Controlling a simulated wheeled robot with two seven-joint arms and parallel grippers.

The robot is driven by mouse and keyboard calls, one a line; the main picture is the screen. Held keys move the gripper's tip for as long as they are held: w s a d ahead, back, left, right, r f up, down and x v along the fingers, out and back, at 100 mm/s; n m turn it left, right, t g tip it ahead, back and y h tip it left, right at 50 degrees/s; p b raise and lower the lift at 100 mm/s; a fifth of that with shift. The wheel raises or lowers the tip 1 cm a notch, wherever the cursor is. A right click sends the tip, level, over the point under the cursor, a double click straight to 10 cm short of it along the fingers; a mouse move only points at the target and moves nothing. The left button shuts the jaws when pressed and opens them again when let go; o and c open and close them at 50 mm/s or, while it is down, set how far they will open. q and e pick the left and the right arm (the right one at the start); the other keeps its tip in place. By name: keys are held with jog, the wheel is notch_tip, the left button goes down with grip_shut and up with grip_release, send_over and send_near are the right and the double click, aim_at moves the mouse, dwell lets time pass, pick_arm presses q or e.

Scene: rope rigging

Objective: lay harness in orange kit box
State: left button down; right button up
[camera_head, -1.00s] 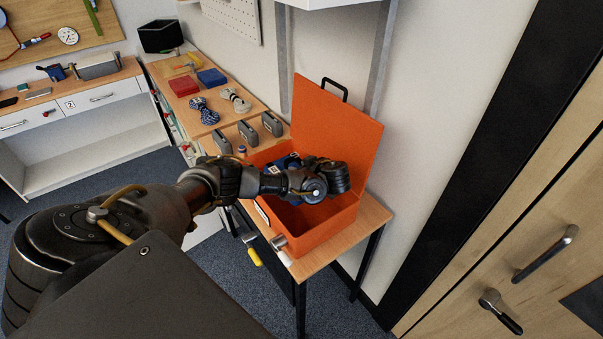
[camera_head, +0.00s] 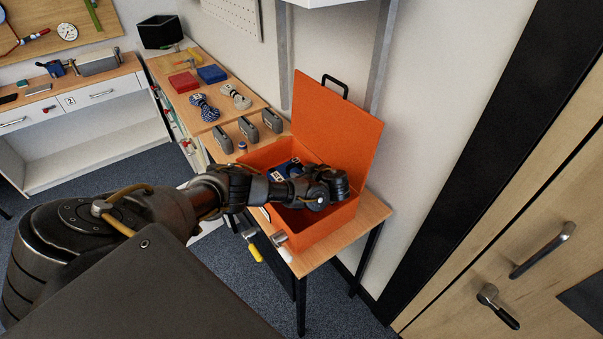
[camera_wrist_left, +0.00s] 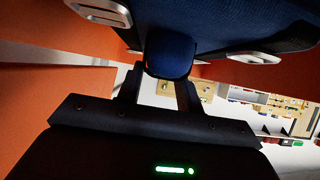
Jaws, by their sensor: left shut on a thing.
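The orange kit box (camera_head: 328,232) stands open on a small wooden table, its lid (camera_head: 338,125) tilted up at the back. My left gripper reaches into the box from the left. The blue harness (camera_head: 283,170) shows inside the box, partly hidden by my wrist. In the left wrist view the gripper (camera_wrist_left: 163,85) is shut on a dark blue part of the harness (camera_wrist_left: 170,52), with metal buckles at both sides and orange box walls around it. Its fingertips are hidden in the head view. My right gripper is not in view.
Several grey devices (camera_head: 249,128) stand on the bench left of the box. Two rope coils (camera_head: 204,106) and red and blue boxes (camera_head: 184,82) lie farther back. A tool with a yellow handle (camera_head: 254,251) hangs at the table's front. A wooden door (camera_head: 530,220) is at right.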

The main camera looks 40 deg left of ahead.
pick_arm(q)
jog(key=shift+w+f, duration=0.1)
jog(key=shift+f, duration=0.2)
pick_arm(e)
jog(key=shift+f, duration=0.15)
pick_arm(q)
jog(key=c, duration=0.9)
grip_release()
